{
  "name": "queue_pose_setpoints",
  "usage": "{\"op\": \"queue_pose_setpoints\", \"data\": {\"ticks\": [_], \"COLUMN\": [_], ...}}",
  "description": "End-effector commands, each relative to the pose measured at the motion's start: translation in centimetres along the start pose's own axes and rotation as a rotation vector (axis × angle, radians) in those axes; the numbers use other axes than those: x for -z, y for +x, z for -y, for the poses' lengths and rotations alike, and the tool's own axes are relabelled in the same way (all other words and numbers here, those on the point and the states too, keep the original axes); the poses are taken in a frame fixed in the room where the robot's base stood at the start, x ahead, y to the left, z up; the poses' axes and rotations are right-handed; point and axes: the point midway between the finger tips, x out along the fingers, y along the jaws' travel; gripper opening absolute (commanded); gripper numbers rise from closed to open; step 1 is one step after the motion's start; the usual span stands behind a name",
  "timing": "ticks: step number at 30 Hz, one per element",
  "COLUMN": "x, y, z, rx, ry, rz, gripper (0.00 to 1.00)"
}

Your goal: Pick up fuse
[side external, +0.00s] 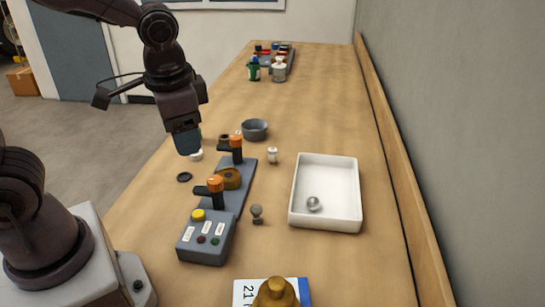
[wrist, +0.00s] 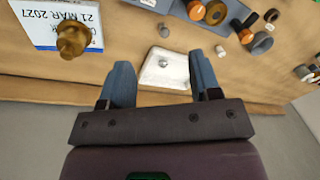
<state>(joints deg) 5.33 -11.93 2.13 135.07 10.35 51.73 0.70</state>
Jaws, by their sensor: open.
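A small white cylinder with greyish ends, which looks like the fuse (side external: 272,155), stands on the wooden table, right of the grey pump base and beyond the white tray. It seems to show in the wrist view as a small pale piece (wrist: 220,51) just past the right finger. My gripper (side external: 187,143) is high above the table's left part, left of the fuse and apart from it. In the wrist view my gripper (wrist: 164,75) is open, with two blue-grey fingers apart and nothing held between them.
A white tray (side external: 297,219) holds a metal ball (side external: 314,203). A small grey knob (side external: 257,213), a dark bowl (side external: 255,129) and a brass bell-like piece (side external: 276,293) are nearby. A wooden ledge (side external: 385,130) runs along the wall.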

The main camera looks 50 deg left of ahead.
Motion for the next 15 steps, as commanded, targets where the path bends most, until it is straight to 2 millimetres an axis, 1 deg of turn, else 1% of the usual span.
{"op": "queue_pose_setpoints", "data": {"ticks": [1,8,14,15], "x": [0.9,4.7,8.3,9.0], "y": [1.5,7.8,14.2,15.5], "z": [0.4,3.1,5.4,5.8], "rx": [0.035,0.222,0.398,0.434], "ry": [0.056,0.364,0.708,0.783], "rz": [0.060,0.271,0.443,0.475], "gripper": [0.57,0.57,0.57,0.57]}}
